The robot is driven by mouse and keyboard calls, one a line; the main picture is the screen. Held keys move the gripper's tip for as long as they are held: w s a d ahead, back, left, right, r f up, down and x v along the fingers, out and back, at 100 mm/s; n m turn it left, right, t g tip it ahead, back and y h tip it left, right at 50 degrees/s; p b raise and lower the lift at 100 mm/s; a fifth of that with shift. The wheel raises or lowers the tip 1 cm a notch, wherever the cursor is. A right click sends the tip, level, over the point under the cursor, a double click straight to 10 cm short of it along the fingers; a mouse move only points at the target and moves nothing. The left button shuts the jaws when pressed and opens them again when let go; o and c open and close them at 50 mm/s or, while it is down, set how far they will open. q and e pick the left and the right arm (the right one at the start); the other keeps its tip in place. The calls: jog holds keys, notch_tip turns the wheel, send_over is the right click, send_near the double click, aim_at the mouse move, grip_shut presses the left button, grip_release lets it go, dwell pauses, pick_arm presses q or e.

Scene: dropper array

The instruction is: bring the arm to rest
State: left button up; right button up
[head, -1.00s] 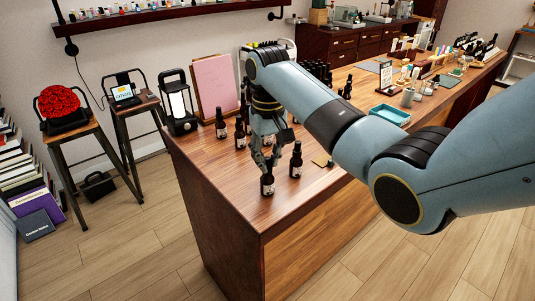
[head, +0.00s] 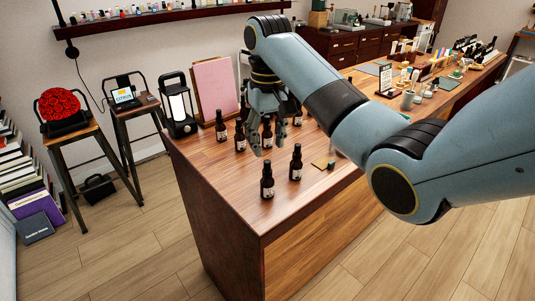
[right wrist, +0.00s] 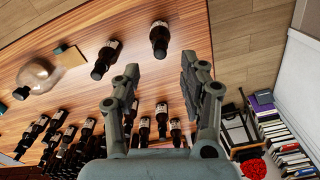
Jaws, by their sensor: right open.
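My right gripper (head: 268,142) is open and empty above the near end of the wooden table (head: 215,165). Its two fingers also show apart in the right wrist view (right wrist: 162,90), with nothing between the tips. A dark dropper bottle with a pale label (head: 267,181) stands upright near the front edge, below and apart from the gripper. A second such bottle (head: 296,163) stands to its right. Both seem to show in the right wrist view, one at the top middle (right wrist: 159,40) and one left of it (right wrist: 104,62). My left gripper is not in view.
Several more dark bottles stand behind the gripper, one at left (head: 240,137), some partly hidden by my arm. A pink board (head: 213,88) and a black lantern (head: 177,105) stand beyond. A tan card (head: 322,162) lies right of the bottles. The table's left front corner is bare.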

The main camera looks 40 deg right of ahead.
jog(key=shift+r, duration=0.85)
jog(key=s+a+f+n+t, duration=0.1)
jog(key=s+a+f, duration=0.1)
jog(key=s+f, duration=0.7)
jog(key=s+a+r+n+t, duration=0.1)
jog(key=s+r, duration=0.2)
jog(key=s, duration=0.7)
jog(key=s+a+r+n+t, duration=0.1)
jog(key=s+r+t, duration=0.1)
jog(key=s, duration=0.7)
notch_tip(320, 180, down, 40)
jog(key=s+d+g+b, duration=0.2)
jog(key=s+b, duration=0.1)
jog(key=b, duration=1)
jog(key=s+f+b, duration=0.4)
jog(key=s+f, duration=0.5)
jog(key=f, duration=0.3)
jog(key=s+d+f+g+b, duration=0.1)
jog(key=s+f+b, duration=0.4)
jog(key=s+f, duration=0.4)
notch_tip(320, 180, down, 4)
jog(key=shift+r+h, duration=0.1)
jog(key=shift+h, duration=0.3)
